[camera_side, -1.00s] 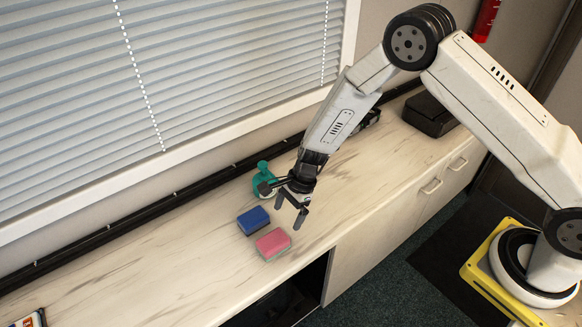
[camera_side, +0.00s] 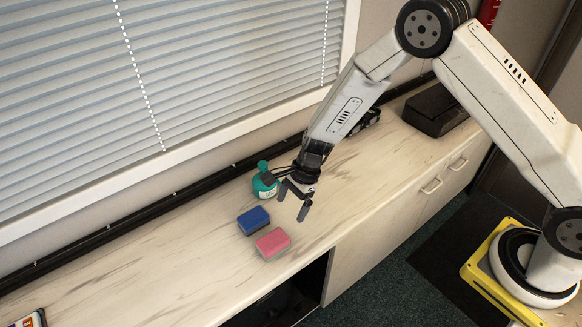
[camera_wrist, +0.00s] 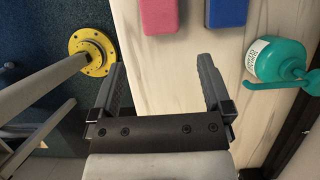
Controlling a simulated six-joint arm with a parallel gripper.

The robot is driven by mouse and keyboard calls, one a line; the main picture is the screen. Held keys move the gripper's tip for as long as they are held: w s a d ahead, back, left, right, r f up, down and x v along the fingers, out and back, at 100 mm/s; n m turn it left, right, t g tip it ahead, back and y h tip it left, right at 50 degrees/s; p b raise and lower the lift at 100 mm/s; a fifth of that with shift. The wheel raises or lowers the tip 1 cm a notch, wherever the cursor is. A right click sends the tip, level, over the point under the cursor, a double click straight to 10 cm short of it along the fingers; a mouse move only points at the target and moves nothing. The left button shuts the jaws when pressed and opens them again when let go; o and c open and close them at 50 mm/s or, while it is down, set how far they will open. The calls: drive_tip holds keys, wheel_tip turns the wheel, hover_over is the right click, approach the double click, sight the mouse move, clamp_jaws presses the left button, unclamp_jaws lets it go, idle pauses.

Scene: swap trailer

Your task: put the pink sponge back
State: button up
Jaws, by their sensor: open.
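The pink sponge (camera_side: 272,242) lies flat on the wooden counter (camera_side: 180,262), near its front edge. In the wrist view the pink sponge (camera_wrist: 160,16) is at the top, cut off by the frame edge. A blue sponge (camera_side: 253,220) lies beside it, towards the window, with a small gap; it also shows in the wrist view (camera_wrist: 228,11). My gripper (camera_side: 292,203) is open and empty above the counter, to the right of both sponges. In the wrist view the fingers of my gripper (camera_wrist: 160,80) are spread apart with bare counter between them.
A green bottle with a pump (camera_side: 264,181) stands just behind my gripper, near the window wall. A black box (camera_side: 437,108) sits at the counter's right end. The counter is clear left of the sponges, up to a device (camera_side: 30,320) in the corner.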

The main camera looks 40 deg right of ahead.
drive_tip(key=s+d+r+n+t+h, duration=0.2)
drive_tip(key=s+d+r+n+h, duration=0.2)
drive_tip(key=s+d+r+n, duration=1)
drive_tip(key=shift+s+r+n+t, duration=0.3)
drive_tip(key=shift+s+r+n, duration=0.75)
drive_tip(key=shift+r+n, duration=0.75)
drive_tip(key=shift+f, duration=0.25)
